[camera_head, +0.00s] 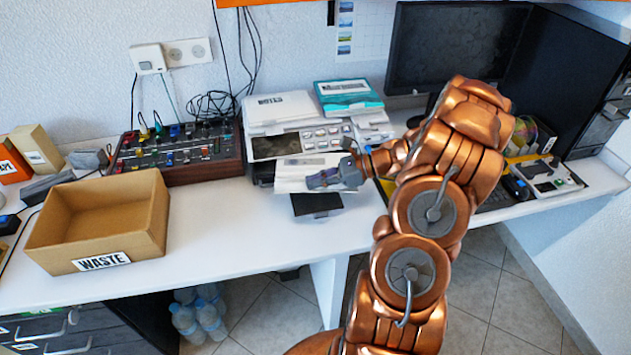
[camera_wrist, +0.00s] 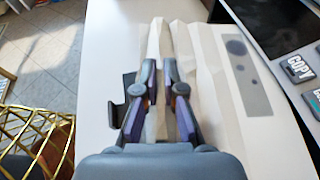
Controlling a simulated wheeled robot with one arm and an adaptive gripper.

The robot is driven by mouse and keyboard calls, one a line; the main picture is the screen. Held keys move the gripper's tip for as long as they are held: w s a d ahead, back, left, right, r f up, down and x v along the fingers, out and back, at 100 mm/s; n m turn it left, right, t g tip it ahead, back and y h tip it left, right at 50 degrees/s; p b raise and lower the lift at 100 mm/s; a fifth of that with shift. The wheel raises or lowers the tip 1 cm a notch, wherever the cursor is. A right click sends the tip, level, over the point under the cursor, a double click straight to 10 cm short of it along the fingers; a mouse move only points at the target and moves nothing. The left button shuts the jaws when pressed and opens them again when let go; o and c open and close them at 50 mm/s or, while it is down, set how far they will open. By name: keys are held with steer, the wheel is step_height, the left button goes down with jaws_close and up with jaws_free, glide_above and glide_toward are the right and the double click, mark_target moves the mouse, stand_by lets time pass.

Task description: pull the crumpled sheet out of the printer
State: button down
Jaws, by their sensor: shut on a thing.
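The white printer (camera_head: 283,128) stands on the desk against the wall, its control panel facing front. The pale crumpled sheet (camera_head: 289,184) sticks out of the printer's front. In the wrist view the sheet (camera_wrist: 216,108) shows creases and a grey printed patch with dark spots, and lies beside the printer's panel (camera_wrist: 262,22) with its COPY button. My gripper (camera_head: 320,179) is at the sheet's outer part, in front of the printer. In the wrist view my gripper (camera_wrist: 160,72) is shut on a raised fold of the sheet. The sheet's inner end is hidden.
A dark output tray (camera_head: 316,205) juts out below the sheet. A cardboard box marked WASTE (camera_head: 150,245) stands at the left on the white desk. A mixer-like device (camera_head: 180,152) sits left of the printer; a monitor (camera_head: 450,45) stands right. Desk between box and printer is clear.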

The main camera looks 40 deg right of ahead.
steer(key=shift+s+a+r+p, duration=0.15)
steer(key=shift+r+p, duration=0.25)
steer(key=shift+r, duration=0.4)
steer(key=shift+s+a+r+p, duration=0.1)
steer(key=shift+s+r+p, duration=0.25)
steer(key=shift+r, duration=0.45)
